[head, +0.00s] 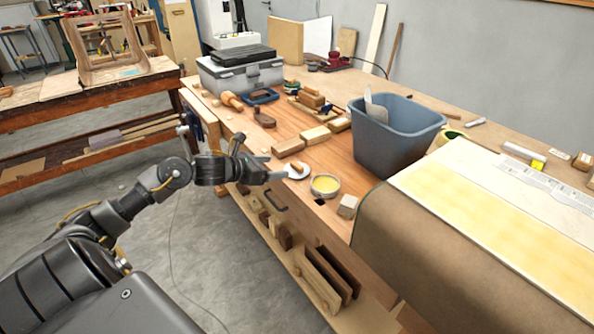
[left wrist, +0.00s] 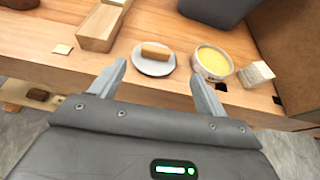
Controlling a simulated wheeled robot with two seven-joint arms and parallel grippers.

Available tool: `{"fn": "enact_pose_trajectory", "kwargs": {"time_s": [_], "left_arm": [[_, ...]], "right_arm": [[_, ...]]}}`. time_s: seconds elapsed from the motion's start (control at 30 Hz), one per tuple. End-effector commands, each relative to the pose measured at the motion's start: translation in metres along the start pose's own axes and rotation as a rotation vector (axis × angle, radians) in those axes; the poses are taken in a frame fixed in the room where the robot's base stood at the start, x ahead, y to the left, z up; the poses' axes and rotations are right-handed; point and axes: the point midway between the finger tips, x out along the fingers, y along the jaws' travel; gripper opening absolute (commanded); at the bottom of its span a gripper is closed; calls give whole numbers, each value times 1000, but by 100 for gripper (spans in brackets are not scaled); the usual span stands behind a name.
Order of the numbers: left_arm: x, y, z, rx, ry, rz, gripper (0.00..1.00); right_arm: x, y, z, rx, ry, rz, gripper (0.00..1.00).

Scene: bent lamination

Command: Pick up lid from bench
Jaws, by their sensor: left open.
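The lid is a white round disc (head: 298,174) with a small wooden block on top. It lies flat on the wooden bench (head: 335,156) near its front edge, left of an open round tin of yellow paste (head: 325,185). In the left wrist view the lid (left wrist: 153,69) shows just beyond and between the fingertips of my left gripper (left wrist: 160,70). My left gripper (head: 262,158) is open and empty, at the bench's front edge beside the lid. One finger overlaps the lid's left edge in the head view. My right gripper is out of view.
A blue-grey bin (head: 396,140) stands behind, and several wood blocks (head: 288,147) lie to the left. A brown-draped surface (head: 385,240) bounds the right. Offcuts fill a shelf under the bench.

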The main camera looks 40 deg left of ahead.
Motion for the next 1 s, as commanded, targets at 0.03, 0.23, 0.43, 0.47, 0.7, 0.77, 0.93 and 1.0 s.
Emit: {"fn": "enact_pose_trajectory", "kwargs": {"time_s": [0.03,0.23,0.43,0.47,0.7,0.77,0.93,1.0], "left_arm": [[0,0,0,5,0,-1,75],[19,1,3,-4,-4,1,75],[48,1,2,-3,-3,2,75],[51,1,1,-4,-2,2,75],[58,1,0,-1,0,1,75],[62,2,1,-5,-1,1,75],[86,5,3,-7,-1,0,75],[95,6,1,-6,-1,0,75]], "right_arm": [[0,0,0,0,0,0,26],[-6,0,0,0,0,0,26],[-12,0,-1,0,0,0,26],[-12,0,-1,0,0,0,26],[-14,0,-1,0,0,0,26],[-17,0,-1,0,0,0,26],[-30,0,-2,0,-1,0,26],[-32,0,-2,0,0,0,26]]}}
